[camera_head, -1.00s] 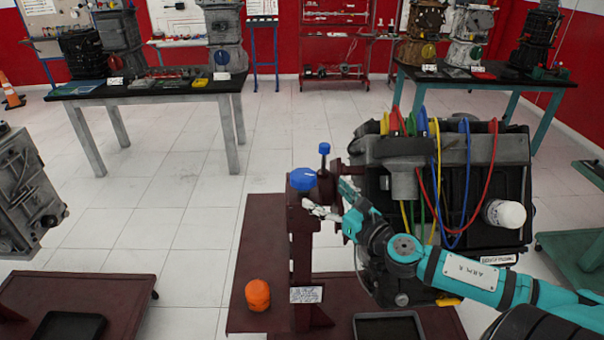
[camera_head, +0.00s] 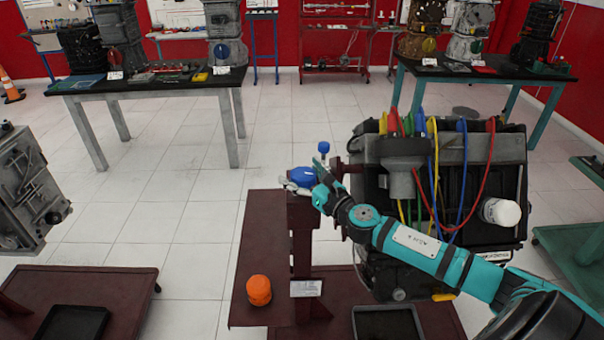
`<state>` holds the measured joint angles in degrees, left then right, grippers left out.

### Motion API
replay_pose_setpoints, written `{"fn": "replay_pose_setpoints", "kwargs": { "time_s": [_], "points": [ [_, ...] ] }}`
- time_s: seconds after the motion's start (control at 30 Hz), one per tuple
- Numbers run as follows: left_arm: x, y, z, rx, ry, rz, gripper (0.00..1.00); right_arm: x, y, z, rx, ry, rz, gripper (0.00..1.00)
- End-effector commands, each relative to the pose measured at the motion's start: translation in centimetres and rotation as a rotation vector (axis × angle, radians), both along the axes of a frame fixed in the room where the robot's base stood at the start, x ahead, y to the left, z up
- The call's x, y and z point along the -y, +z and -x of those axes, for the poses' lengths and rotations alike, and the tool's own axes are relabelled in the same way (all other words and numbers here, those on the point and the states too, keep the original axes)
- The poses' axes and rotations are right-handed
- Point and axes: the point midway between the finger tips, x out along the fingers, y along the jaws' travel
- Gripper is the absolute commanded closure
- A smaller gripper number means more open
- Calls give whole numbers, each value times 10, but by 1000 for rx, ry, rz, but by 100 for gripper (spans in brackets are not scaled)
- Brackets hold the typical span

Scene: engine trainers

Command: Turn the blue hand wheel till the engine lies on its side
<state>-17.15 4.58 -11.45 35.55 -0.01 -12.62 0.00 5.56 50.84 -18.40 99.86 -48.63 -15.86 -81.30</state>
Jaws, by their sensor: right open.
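The blue hand wheel (camera_head: 308,177) is at the top of a dark red stand post, left of the engine. A small blue knob (camera_head: 323,147) stands just behind it. The black engine (camera_head: 440,185), with coloured cables over its top and a white cylinder on its right side, hangs beside the post and looks upright. My right gripper (camera_head: 300,185) is open at the hand wheel, its fingers around or against the near side; contact cannot be told. It hides part of the wheel. My left gripper is not in view.
A black tray (camera_head: 388,322) is below the engine. Another engine (camera_head: 28,190) stands at the left. Tables with engines are at the back, with clear tiled floor between.

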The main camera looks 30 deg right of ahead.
Motion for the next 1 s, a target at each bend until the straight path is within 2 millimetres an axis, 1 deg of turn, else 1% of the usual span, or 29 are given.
{"fn": "replay_pose_setpoints", "kwargs": {
  "time_s": [0.07, 0.17, 0.5, 0.77, 0.87, 1.0],
  "points": [
    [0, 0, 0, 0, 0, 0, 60, 0, 0, 0, 0, 0, 0, 15],
    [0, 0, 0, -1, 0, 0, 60, 0, 0, 0, 0, 0, -1, 26],
    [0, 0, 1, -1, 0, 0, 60, 0, 0, 0, 0, 0, -1, 71],
    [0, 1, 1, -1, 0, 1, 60, 0, 0, 0, 0, -3, -1, 71],
    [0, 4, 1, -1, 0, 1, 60, 0, 1, 0, 0, -16, -1, 71],
    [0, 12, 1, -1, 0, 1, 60, -1, 3, 0, -1, -59, -4, 71]
  ]
}}
